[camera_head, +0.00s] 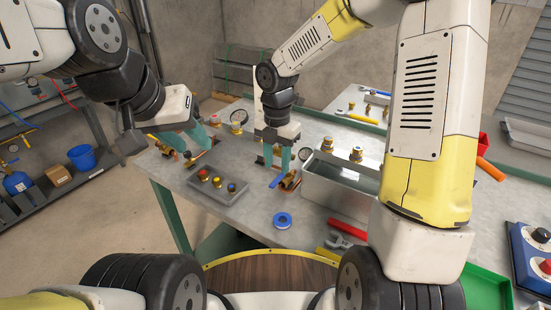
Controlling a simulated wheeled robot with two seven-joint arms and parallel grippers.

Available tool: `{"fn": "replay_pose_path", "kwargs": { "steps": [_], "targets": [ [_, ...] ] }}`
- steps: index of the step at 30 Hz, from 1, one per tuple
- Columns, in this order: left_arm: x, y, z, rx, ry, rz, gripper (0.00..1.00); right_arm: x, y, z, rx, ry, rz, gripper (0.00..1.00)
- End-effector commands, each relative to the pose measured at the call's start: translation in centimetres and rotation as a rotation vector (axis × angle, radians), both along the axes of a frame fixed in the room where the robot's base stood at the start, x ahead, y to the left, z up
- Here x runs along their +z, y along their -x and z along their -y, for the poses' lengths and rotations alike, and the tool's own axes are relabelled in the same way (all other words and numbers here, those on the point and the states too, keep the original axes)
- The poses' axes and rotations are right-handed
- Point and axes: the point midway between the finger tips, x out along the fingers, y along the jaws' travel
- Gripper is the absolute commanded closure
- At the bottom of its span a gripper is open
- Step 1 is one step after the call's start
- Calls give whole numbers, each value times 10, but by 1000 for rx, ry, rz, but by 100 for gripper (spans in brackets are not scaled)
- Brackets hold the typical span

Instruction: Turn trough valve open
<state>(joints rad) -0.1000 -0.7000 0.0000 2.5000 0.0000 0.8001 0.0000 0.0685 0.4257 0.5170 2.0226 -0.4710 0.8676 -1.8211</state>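A metal trough (345,193) stands on the grey workbench, right of centre. At its left side is a brass valve (289,182) with a blue lever (275,182). My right gripper (277,163) points down just above and behind this valve. Its two teal fingers are apart; I cannot tell whether they touch the valve. My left gripper (187,146) is near the bench's left edge with its teal fingers apart, close to another brass valve (189,159) and a yellow lever (160,144). Parts of both valves are hidden.
A grey tray (218,197) holds small coloured fittings. A blue ring (283,220), a red-handled wrench (345,231) and a green tray (487,289) lie towards the front. A blue control box (532,262) is at the right.

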Motion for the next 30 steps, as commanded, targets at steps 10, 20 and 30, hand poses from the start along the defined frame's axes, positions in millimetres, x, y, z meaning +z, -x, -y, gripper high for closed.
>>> {"fn": "replay_pose_path", "kwargs": {
  "steps": [10,20,30],
  "targets": [
    [0,0,0,0,0,0,64,32,0,0,1,-1,0,63],
    [0,0,0,0,0,0,64,37,2,3,-35,2,9,63],
    [0,0,0,0,0,0,64,110,51,60,-861,-65,167,63]
  ]
}}
